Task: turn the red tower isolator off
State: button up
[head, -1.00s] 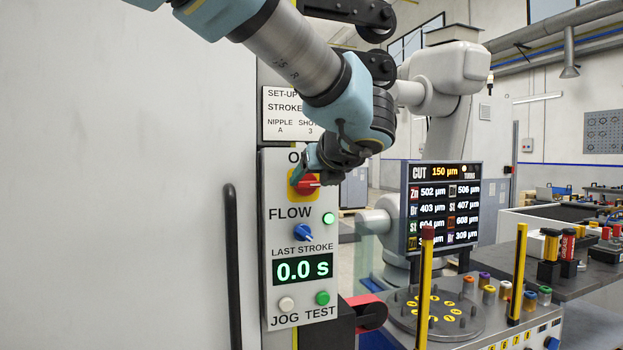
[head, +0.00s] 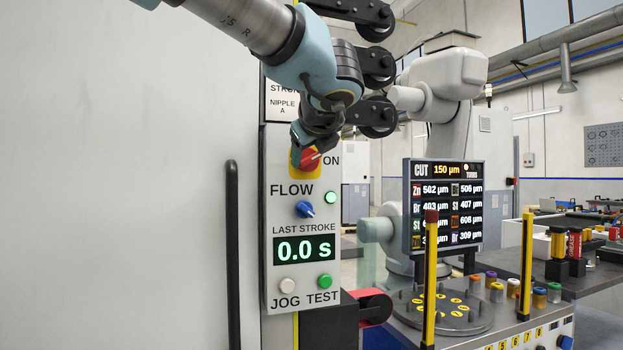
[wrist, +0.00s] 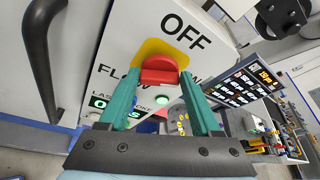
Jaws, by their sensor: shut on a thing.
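The red tower isolator (head: 309,159) is a red rotary handle on a yellow plate at the top of the light grey control panel (head: 275,225). An ON label (head: 331,160) shows to its right in the head view. In the wrist view the red handle (wrist: 160,68) sits on its yellow plate, with OFF (wrist: 187,30) printed above. My gripper (wrist: 160,82) has its two teal fingers on either side of the handle and is shut on it. In the head view my gripper (head: 298,150) comes from above and hides the OFF label and part of the handle.
Below the isolator are a blue FLOW knob (head: 304,209), a green lamp (head: 330,198), a 0.0 s display (head: 304,250) and two buttons. A black bar handle (head: 232,255) stands left. A screen (head: 442,205) and posts stand right.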

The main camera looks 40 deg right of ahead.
jog(key=n+b, duration=0.1)
jog(key=b, duration=0.2)
jog(key=f+n+h+b, duration=0.1)
jog(key=b, duration=0.2)
jog(key=n+h+b, duration=0.1)
jog(key=b, duration=0.2)
jog(key=shift+w+a+f, duration=0.15)
jog(key=shift+a+f, duration=0.15)
jog(key=n+h+b, duration=0.1)
jog(key=b, duration=0.2)
jog(key=n+b, duration=0.2)
jog(key=b, duration=0.2)
jog(key=shift+a+f+t+h+b, duration=0.1)
jog(key=shift+f+t+h+b, duration=0.1)
jog(key=shift+t+h+b, duration=0.15)
jog(key=n+h+b, duration=0.1)
jog(key=n+b, duration=0.1)
jog(key=b, duration=0.4)
jog(key=n+b, duration=0.1)
jog(key=shift+r+n+t+h+b, duration=0.15)
jog(key=shift+n+t+h+b, duration=0.1)
jog(key=shift+n+b, duration=0.05)
jog(key=shift+r, duration=0.1)
jog(key=o, duration=1.4)
